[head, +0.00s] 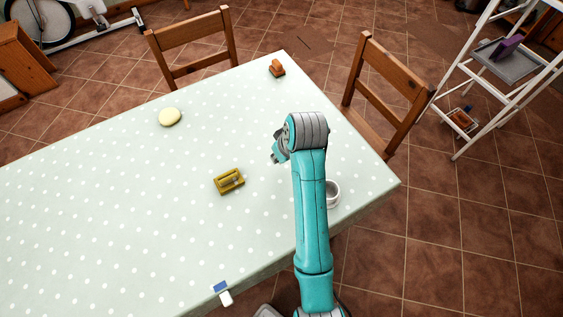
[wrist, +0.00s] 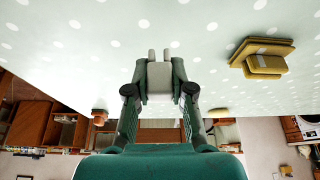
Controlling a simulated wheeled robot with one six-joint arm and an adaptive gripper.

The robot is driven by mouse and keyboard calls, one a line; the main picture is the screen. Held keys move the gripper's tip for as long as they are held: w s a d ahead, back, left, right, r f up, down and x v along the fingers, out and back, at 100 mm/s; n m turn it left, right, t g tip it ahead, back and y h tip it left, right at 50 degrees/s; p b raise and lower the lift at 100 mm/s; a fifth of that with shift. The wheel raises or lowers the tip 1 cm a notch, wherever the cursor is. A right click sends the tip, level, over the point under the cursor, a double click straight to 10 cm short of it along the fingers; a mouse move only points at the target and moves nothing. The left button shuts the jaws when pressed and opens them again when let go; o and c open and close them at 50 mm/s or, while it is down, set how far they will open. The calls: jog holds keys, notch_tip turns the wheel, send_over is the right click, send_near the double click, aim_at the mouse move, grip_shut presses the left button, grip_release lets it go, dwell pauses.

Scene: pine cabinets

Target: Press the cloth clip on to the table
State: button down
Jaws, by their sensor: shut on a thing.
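My gripper (wrist: 159,78) is shut on a small pale piece (wrist: 159,72) with two short prongs pointing away from me; I cannot tell for sure that it is a cloth clip. In the head view my gripper (head: 275,153) is over the right part of the table, and the held piece is mostly hidden by it. A blue and white clip-like thing (head: 222,292) is at the table's near edge, apart from my gripper. The table (head: 110,215) has a pale green cloth with white dots.
An olive-yellow box (head: 229,181) lies left of my gripper. A white mug (head: 333,193) stands partly behind my arm. A yellow round thing (head: 169,117) and an orange-brown thing (head: 277,68) lie farther back. Chairs (head: 388,85) flank the table. The left tabletop is clear.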

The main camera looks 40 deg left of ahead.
jog(key=shift+r, duration=0.35)
jog(key=shift+r, duration=0.1)
jog(key=shift+r, duration=2.4)
